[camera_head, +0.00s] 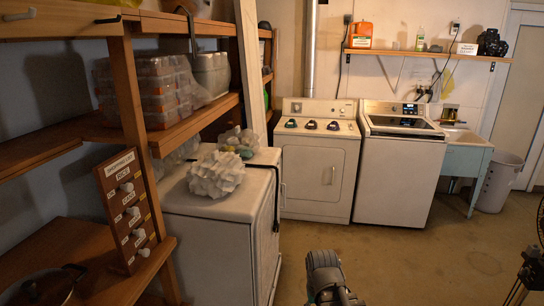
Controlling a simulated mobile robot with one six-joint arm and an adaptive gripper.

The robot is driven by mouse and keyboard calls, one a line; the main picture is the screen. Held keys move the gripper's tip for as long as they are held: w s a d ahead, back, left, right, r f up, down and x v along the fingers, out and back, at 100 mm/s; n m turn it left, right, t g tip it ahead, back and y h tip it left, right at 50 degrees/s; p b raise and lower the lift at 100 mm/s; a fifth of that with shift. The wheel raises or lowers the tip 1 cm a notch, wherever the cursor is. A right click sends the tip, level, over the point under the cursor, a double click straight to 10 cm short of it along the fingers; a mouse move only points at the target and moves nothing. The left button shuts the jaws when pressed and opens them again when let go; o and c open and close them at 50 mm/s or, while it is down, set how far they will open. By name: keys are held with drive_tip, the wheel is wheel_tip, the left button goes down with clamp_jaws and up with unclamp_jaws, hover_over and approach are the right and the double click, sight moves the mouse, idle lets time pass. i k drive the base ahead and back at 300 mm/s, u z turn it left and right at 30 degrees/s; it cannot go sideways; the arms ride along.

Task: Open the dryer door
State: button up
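The dryer (316,165) is a white front-loading machine against the back wall, with a row of dark knobs on its top panel. Its square front door (312,180) looks shut and flush with the front. A small pale handle (331,175) sits on the right side of the door. A grey jointed part of my own arm rises at the bottom centre, well short of the dryer, with open floor between them. I cannot make out my gripper's fingers in this view.
A white washer (400,165) stands right of the dryer, then a blue-green sink cabinet (465,165) and a grey bin (498,182). A white chest-like appliance (215,225) with crumpled white bundles stands left, near wooden shelves (130,90). The floor (400,260) before the dryer is clear.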

sight(309, 172)
drive_tip(key=z, duration=0.2)
drive_tip(key=i, duration=2.3)
drive_tip(key=z, duration=0.6)
drive_tip(key=i, duration=1.55)
drive_tip(key=z, duration=0.25)
